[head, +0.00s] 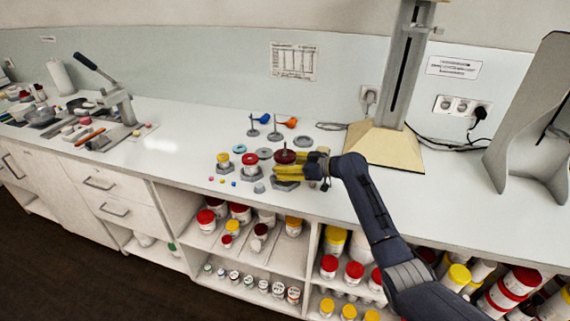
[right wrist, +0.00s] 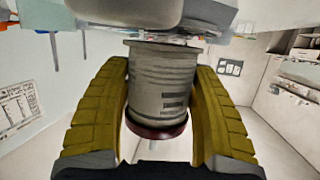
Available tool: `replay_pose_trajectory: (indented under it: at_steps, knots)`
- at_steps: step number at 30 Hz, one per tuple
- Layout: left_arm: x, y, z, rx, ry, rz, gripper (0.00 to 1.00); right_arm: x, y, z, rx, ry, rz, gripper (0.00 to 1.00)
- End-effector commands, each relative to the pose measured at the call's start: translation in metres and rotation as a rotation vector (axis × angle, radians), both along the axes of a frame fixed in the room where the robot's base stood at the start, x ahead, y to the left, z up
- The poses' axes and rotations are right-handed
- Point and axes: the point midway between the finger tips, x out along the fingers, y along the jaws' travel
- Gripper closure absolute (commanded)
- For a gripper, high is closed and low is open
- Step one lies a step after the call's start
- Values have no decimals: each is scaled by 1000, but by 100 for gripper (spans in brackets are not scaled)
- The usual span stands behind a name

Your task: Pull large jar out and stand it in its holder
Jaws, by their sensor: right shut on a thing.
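My right gripper (head: 300,166), with yellow fingers, is shut on a large pale jar with a dark red lid (head: 285,156) at the counter's front edge. In the right wrist view the jar body (right wrist: 162,80) sits between the two fingers (right wrist: 160,110), its dark red lid toward the lower part of the picture. A grey hexagonal holder (head: 285,184) shows just below the fingers in the head view. The fingers hide most of the jar there, and I cannot tell whether its base touches the holder. My left gripper is not in view.
A yellow-lidded jar (head: 223,158) and a red-lidded jar (head: 249,160) stand in grey holders to the left. Small thin stands (head: 275,131) and flat grey rings (head: 303,141) lie behind. Open shelves below hold many jars (head: 355,270).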

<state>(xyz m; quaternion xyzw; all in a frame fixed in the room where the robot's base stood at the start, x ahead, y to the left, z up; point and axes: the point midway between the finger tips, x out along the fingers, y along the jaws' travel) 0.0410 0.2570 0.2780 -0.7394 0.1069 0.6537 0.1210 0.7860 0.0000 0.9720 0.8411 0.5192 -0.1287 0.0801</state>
Motion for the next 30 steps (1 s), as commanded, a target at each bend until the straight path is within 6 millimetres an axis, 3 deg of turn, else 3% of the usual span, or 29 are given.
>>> replay_pose_trajectory:
  at_steps: [30]
  knots:
    - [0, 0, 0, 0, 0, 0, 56, 0, 0, -5, 2, -1, 0, 74]
